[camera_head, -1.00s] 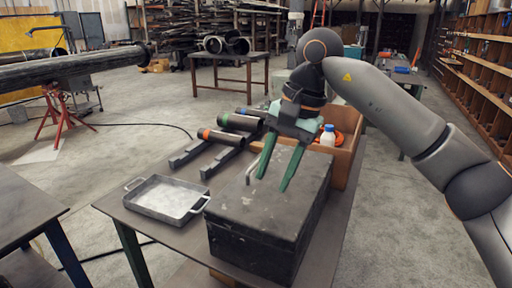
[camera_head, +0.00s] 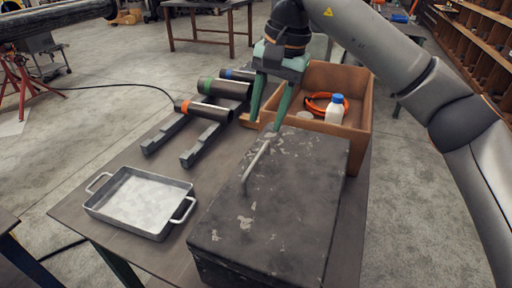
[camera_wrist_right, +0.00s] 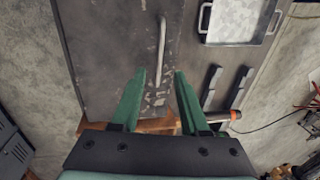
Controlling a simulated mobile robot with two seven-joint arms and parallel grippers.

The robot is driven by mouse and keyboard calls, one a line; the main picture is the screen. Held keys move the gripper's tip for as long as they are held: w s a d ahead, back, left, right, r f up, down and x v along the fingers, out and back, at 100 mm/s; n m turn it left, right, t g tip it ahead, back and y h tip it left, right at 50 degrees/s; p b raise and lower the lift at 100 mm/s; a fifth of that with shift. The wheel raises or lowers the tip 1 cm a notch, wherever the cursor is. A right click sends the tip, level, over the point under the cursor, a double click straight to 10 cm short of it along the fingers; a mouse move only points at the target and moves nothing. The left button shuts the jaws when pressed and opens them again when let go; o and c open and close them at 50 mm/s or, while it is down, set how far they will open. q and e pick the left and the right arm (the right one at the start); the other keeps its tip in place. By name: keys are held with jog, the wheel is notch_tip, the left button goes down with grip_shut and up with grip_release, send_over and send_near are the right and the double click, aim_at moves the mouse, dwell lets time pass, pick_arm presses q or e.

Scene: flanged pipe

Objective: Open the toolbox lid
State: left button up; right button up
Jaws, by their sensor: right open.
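The toolbox (camera_head: 290,215) is a dark, scuffed box with its lid shut, at the front right of the table in the head view. A light metal handle (camera_head: 257,165) stands on its lid, along the left side. The handle also shows in the right wrist view (camera_wrist_right: 161,50), ahead of the fingertips. My right gripper (camera_head: 264,125) has green fingers, spread apart and empty. It is over the far edge of the toolbox, beyond the handle and apart from it. In the right wrist view the open fingers (camera_wrist_right: 162,72) point towards the handle. My left gripper is not in view.
A metal tray (camera_head: 142,203) lies left of the toolbox. Several dark cylinders with coloured bands (camera_head: 203,110) rest on rails behind it. A wooden crate (camera_head: 355,142) behind the toolbox holds a white bottle (camera_head: 335,110) and an orange coil (camera_head: 318,101).

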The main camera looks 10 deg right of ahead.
aim_at(256, 160)
jog(key=f, duration=0.3)
jog(key=a+f, duration=0.1)
jog(key=f, duration=0.2)
jog(key=w+f, duration=0.1)
jog(key=f, duration=0.2)
jog(key=shift+w+a+f+p, duration=0.1)
jog(key=shift+a+f+p, duration=0.2)
jog(key=shift+f+p, duration=0.1)
grip_shut()
dwell(0.9)
